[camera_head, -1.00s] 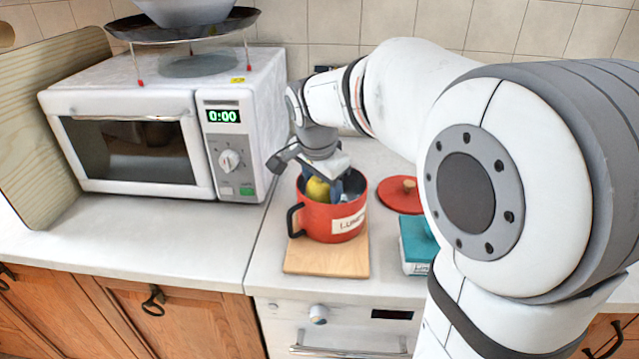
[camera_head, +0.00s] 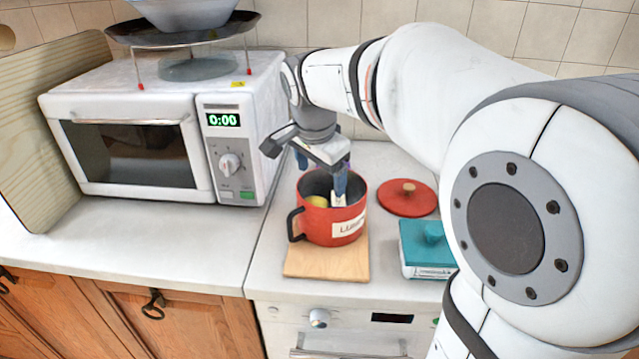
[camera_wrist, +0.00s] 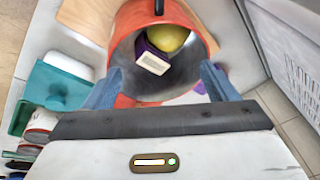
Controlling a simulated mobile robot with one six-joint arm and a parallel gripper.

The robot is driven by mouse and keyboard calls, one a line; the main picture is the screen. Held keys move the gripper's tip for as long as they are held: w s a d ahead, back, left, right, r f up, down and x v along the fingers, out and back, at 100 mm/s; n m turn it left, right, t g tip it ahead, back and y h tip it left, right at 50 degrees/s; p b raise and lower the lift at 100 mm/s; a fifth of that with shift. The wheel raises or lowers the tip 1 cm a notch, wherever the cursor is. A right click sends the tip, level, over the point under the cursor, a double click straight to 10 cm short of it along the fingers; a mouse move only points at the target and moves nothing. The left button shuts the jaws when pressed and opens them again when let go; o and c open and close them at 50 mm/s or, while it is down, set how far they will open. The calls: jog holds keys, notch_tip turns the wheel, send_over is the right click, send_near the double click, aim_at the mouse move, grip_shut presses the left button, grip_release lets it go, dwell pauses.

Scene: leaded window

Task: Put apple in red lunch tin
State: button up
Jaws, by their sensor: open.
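The red lunch tin (camera_head: 328,220) stands upright on a wooden board, its black handle on the left and a white label on its front. The yellow-green apple (camera_head: 317,201) lies inside it, only its top showing over the rim. In the wrist view the apple (camera_wrist: 168,38) rests in the tin (camera_wrist: 127,62) beside a purple item with a white label (camera_wrist: 153,60). My gripper (camera_head: 322,178) is open above the tin, its blue fingers spread and apart from the apple. In the wrist view the fingers of my gripper (camera_wrist: 160,85) reach towards the near rim.
The wooden board (camera_head: 325,269) lies under the tin. A red lid (camera_head: 407,196) lies behind right, and a teal-lidded container (camera_head: 428,248) stands to the right. A microwave (camera_head: 150,140) stands at left. Counter in front of the microwave is clear.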

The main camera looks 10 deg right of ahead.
jog(key=d+v, duration=0.1)
jog(key=v, duration=0.6)
jog(key=s+d+f+n+y, duration=0.1)
jog(key=s+d+f+n, duration=0.1)
jog(key=s+f+n, duration=0.9)
jog(key=s+f, duration=0.5)
jog(key=shift+s+f+n+y, duration=0.15)
jog(key=shift+s+n+y, duration=0.15)
jog(key=shift+s, duration=0.1)
jog(key=shift+p, duration=0.3)
